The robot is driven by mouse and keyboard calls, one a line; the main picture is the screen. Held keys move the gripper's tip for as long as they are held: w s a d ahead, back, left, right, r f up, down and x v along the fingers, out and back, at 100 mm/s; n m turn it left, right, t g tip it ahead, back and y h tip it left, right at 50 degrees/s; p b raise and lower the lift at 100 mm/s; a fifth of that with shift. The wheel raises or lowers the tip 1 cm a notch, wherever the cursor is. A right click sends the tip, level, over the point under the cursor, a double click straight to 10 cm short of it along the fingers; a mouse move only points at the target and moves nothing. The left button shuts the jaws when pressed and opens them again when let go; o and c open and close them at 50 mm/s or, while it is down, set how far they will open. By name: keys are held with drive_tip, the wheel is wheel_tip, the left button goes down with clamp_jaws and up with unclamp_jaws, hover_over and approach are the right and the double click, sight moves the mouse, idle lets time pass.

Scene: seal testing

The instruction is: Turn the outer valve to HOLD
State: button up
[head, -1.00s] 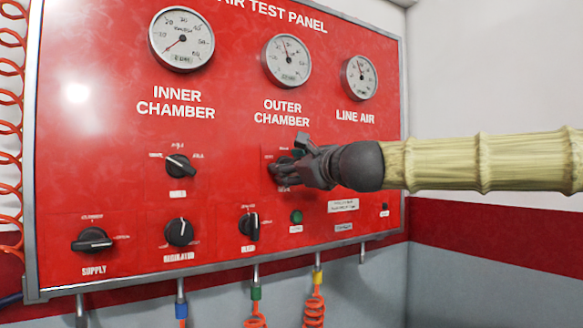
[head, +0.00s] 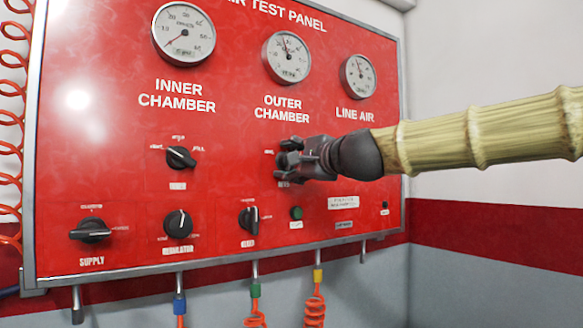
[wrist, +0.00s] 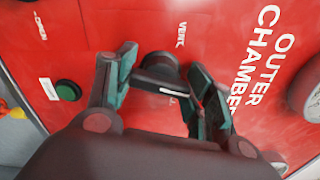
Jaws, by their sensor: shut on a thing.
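The outer valve is a black knob (wrist: 158,76) with a white pointer line, on the red panel below the OUTER CHAMBER lettering. In the wrist view it sits between the two teal-lined fingers of my gripper (wrist: 163,84), which is shut on it. The pointer line lies roughly across the gap between the fingers. A VENT label (wrist: 180,33) shows beside the knob; I cannot read a HOLD mark. In the head view my gripper (head: 287,161) covers most of the knob and its labels.
The inner chamber knob (head: 180,157) is to the left. The supply (head: 91,231), regulator (head: 178,225) and lower middle (head: 249,221) knobs sit below. A green button (head: 296,213) is just under my gripper. Gauges line the panel top.

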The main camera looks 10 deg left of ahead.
drive_tip(key=shift+n+b, duration=0.5)
drive_tip(key=shift+n, duration=0.7)
drive_tip(key=o, duration=1)
drive_tip(key=shift+o, duration=0.2)
drive_tip(key=v, duration=1.2)
